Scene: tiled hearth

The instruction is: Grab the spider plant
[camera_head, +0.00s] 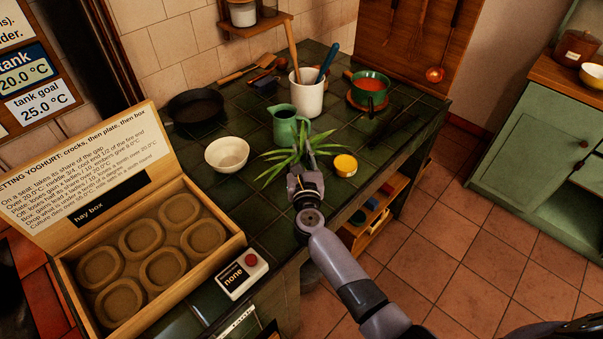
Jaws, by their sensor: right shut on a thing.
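The spider plant (277,169) shows as long green and pale striped leaves on the dark green tiled counter, in front of the green jug. My right gripper (304,165) reaches over it from the front and is shut on it, with leaves spreading out on both sides. The gripper hides the plant's base, and I cannot see a pot or tell whether the plant is off the counter. My left gripper is not in view.
A white utensil crock (307,95) stands further back. The wooden hay box (240,243) is at left front.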

